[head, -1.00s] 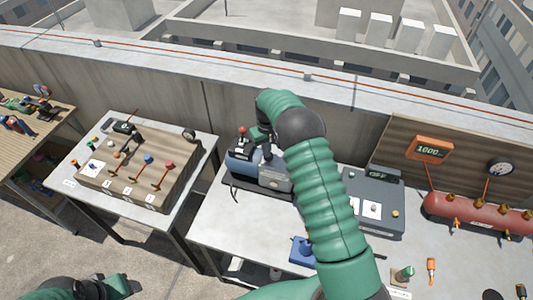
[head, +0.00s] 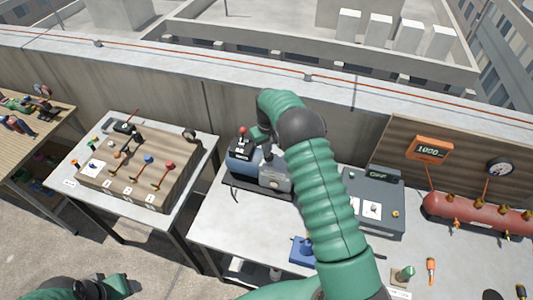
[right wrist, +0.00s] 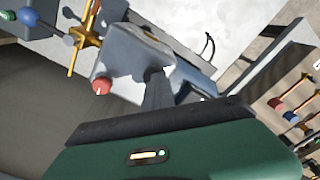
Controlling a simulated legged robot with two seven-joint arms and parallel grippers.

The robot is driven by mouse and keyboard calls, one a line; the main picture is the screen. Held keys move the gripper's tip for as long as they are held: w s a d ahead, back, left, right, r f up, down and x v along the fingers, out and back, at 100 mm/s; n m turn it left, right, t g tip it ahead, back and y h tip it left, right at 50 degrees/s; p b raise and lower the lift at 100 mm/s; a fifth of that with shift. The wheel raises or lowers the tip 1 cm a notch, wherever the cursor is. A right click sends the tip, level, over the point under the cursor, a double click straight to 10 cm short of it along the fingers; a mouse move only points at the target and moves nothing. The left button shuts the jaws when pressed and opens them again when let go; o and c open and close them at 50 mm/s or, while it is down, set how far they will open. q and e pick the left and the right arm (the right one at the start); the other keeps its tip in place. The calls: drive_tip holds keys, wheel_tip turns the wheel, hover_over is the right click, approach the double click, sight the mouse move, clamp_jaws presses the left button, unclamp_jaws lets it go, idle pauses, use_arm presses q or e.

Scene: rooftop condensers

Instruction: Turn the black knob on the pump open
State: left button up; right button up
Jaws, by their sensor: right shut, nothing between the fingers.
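The pump (head: 272,178), a blue and grey unit with a red knob (head: 242,130) on top, stands at the left of the middle table. In the right wrist view the pump's grey body (right wrist: 130,50) and red knob (right wrist: 101,87) show close up. My right gripper (right wrist: 157,95) is shut and empty, its dark fingers against or just in front of the pump body; contact is unclear. In the head view it is mostly hidden behind my arm. I cannot pick out the black knob for certain. My left gripper (head: 118,287) is at the bottom left, away from the pump.
A grey box with a display (head: 373,205) stands right of the pump, with a red tank (head: 478,213) and gauge beyond. A blue block (head: 301,250) lies near the front edge. A board with valves (head: 140,170) is on the left table. A parapet wall runs behind.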

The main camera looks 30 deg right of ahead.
drive_tip(key=shift+o, duration=1.2)
drive_tip(key=shift+s+d+f, duration=0.25)
drive_tip(key=shift+d+f, duration=0.25)
drive_tip(key=shift+d, duration=0.1)
drive_tip(key=shift+o, duration=1.1)
drive_tip(key=shift+r, duration=0.1)
drive_tip(key=o, duration=0.5)
drive_tip(key=shift+w+d+r+p, duration=0.75)
drive_tip(key=shift+r+p, duration=0.2)
drive_tip(key=shift+p, duration=0.2)
drive_tip(key=shift+o, duration=0.2)
drive_tip(key=r, duration=0.1)
drive_tip(key=a+r+p, duration=0.1)
drive_tip(key=r, duration=0.1)
drive_tip(key=a+r+p, duration=0.1)
drive_tip(key=shift+s+a+r, duration=0.1)
drive_tip(key=shift+s+r, duration=0.1)
drive_tip(key=shift+r, duration=0.2)
drive_tip(key=shift+r+p, duration=0.4)
use_arm(q)
wheel_tip(320, 180, up, 13)
drive_tip(key=w+d+p, duration=0.1)
drive_tip(key=p, duration=0.7)
drive_tip(key=shift+d, duration=0.25)
use_arm(e)
wheel_tip(320, 180, up, 12)
drive_tip(key=shift+w+d+f, duration=0.15)
drive_tip(key=shift+d+f, duration=0.05)
drive_tip(key=shift+d, duration=0.25)
